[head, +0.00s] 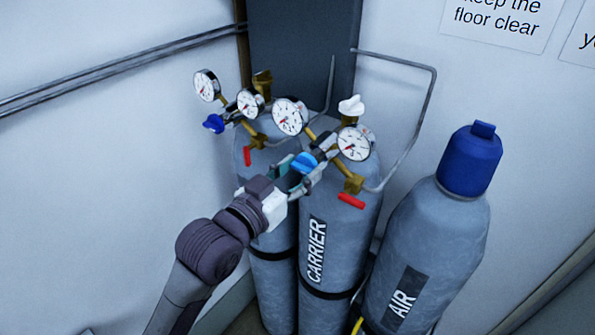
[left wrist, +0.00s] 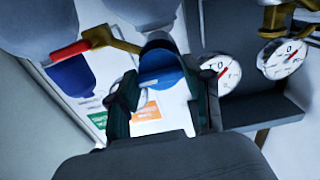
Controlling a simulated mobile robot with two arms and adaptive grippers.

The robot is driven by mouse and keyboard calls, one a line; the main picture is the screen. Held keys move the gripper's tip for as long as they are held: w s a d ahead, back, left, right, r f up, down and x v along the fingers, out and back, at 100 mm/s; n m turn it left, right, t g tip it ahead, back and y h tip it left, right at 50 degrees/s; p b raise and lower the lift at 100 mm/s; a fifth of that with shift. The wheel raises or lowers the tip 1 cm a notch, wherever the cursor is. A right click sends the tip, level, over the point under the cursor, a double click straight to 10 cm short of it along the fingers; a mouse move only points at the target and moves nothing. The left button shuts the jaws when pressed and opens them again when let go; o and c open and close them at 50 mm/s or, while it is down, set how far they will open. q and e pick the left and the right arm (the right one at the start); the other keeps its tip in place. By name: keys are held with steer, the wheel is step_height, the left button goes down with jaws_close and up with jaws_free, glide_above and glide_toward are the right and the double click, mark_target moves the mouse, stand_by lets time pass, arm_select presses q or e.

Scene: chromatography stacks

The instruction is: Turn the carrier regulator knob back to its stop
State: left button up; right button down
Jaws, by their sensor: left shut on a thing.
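The carrier regulator's blue knob (head: 304,161) sits at the front of the regulator, above the grey cylinder marked CARRIER (head: 345,225). My left gripper (head: 295,168) reaches in from the lower left and is shut on this knob. In the left wrist view the blue knob (left wrist: 160,70) lies between the two dark fingers of my gripper (left wrist: 163,98). Two round white gauges, the left one (head: 290,117) and the right one (head: 354,143), stand on the carrier regulator. My right gripper is in neither view.
A second regulator with a dark blue knob (head: 213,123) stands to the left. A red lever (head: 351,201) hangs below the right carrier gauge. An AIR cylinder with a blue cap (head: 470,160) stands at the right. A bent grey pipe (head: 430,95) runs along the wall.

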arm_select(q)
steer(key=shift+r, duration=0.15)
steer(key=o, duration=0.9)
steer(key=shift+o, duration=1.3)
steer(key=shift+w+d, duration=0.1)
steer(key=v, duration=1.2)
